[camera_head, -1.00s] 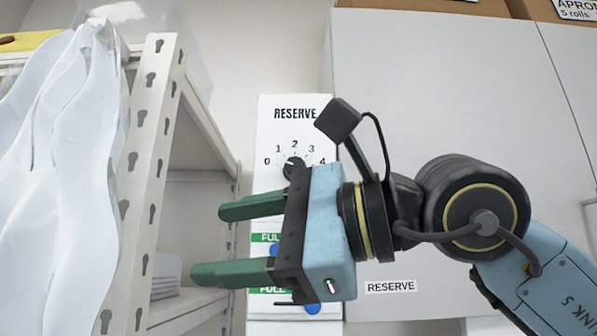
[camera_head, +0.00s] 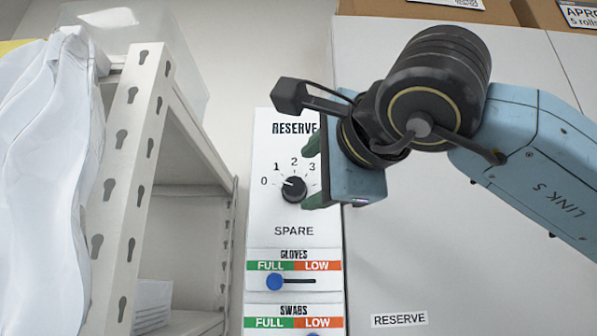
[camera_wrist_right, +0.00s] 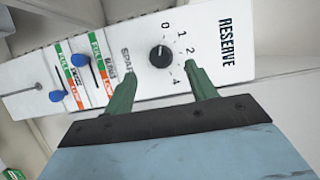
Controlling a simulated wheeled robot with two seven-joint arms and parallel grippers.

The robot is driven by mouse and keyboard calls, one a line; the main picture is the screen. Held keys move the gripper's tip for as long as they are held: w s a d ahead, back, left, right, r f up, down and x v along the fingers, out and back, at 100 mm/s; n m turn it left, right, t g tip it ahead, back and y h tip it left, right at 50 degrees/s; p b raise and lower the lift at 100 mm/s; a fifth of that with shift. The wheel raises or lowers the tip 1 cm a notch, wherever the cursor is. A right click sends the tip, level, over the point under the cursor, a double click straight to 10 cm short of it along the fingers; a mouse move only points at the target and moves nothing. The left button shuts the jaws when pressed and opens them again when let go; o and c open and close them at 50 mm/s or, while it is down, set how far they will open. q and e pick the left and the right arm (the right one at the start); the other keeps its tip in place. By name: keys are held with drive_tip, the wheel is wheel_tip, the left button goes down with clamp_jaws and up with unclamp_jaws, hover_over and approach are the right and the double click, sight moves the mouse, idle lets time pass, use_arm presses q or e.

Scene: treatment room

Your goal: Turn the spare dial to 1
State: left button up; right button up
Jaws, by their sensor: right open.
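The spare dial (camera_head: 294,189) is a black round knob on the white RESERVE panel (camera_head: 293,231), with numbers from 0 to 4 around it and SPARE below. Its white mark points left and slightly up, around 0 to 1; I cannot tell exactly. The dial also shows in the wrist view (camera_wrist_right: 160,56). My right gripper (camera_head: 308,172) has green fingers, open and empty, just right of the dial. In the wrist view its fingertips (camera_wrist_right: 160,72) lie on either side of the dial's line, apart from the knob. Number 3 is hidden there. My left gripper is not in view.
Below the dial are sliders marked GLOVES (camera_head: 275,282) and SWABS. A white perforated shelf post (camera_head: 122,190) with white cloth stands at the left. A grey cabinet face (camera_head: 400,260) fills the right, with cardboard boxes (camera_head: 430,10) on top.

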sight(297, 187)
drive_tip(key=p+x, duration=0.2)
drive_tip(key=x, duration=0.3)
drive_tip(key=shift+w+a, duration=0.15)
drive_tip(key=shift+w, duration=0.05)
drive_tip(key=c, duration=1)
drive_tip(key=shift+f+b, duration=0.2)
drive_tip(key=shift+b, duration=0.5)
drive_tip(key=m+t+b, duration=0.1)
drive_tip(key=m+b, duration=0.1)
drive_tip(key=b, duration=0.2)
drive_tip(key=m+t+b, duration=0.1)
drive_tip(key=m+b, duration=0.2)
drive_tip(key=b, duration=0.2)
drive_tip(key=shift+f, duration=0.2)
drive_tip(key=shift+r+m+t+b, duration=0.15)
drive_tip(key=shift+m+t+b, duration=0.15)
drive_tip(key=shift+m+b, duration=0.75)
